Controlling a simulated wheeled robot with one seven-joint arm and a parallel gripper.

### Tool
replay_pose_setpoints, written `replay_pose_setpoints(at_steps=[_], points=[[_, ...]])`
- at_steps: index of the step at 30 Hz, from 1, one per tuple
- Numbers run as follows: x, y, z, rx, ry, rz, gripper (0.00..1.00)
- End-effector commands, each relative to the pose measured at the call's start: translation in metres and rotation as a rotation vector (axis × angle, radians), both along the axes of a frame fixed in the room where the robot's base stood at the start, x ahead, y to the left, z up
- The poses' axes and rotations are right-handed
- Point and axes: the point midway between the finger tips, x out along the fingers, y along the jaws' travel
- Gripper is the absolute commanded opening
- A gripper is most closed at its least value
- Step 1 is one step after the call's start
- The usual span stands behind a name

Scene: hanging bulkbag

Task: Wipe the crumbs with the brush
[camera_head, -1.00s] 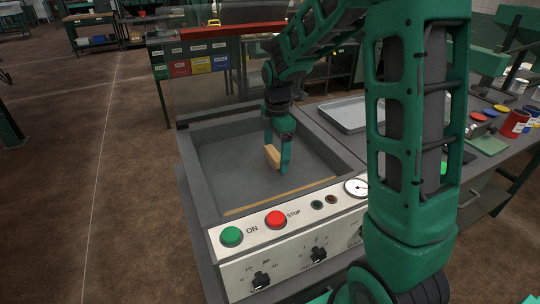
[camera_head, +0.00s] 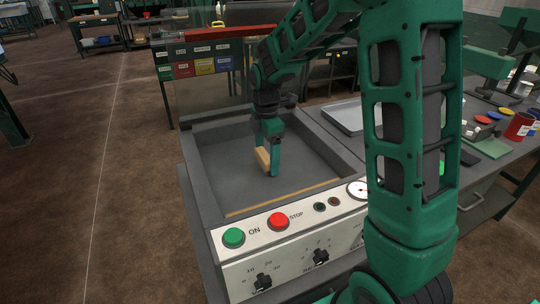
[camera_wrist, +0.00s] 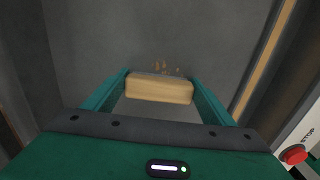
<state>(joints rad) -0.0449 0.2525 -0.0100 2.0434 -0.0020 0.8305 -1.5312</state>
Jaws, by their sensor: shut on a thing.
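My gripper (camera_head: 269,158) is shut on the brush, inside the grey sunken tray of the machine (camera_head: 225,190). The brush has a pale wooden block (camera_head: 262,158); its block also shows between my fingers in the wrist view (camera_wrist: 160,88). A dark strip runs along the block's far edge there. Several small tan crumbs (camera_wrist: 163,67) lie on the grey floor just beyond the brush in the wrist view. I cannot make the crumbs out in the head view. Whether the brush touches the floor is hard to tell.
Raised walls surround the tray, with a wooden strip (camera_head: 280,199) along its front. The front panel has a green ON button (camera_head: 233,238), a red STOP button (camera_head: 278,221) and knobs. A metal tray (camera_head: 344,116) and paint cans (camera_head: 519,126) stand on the right.

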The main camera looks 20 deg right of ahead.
Motion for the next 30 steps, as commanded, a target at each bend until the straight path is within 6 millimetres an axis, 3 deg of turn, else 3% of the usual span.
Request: replay_pose_setpoints(at_steps=[17,30], points=[[-0.002,0.038,-0.001,0.001,0.007,0.006,0.6],[0.011,0.037,0.002,0.001,0.005,0.003,0.6]])
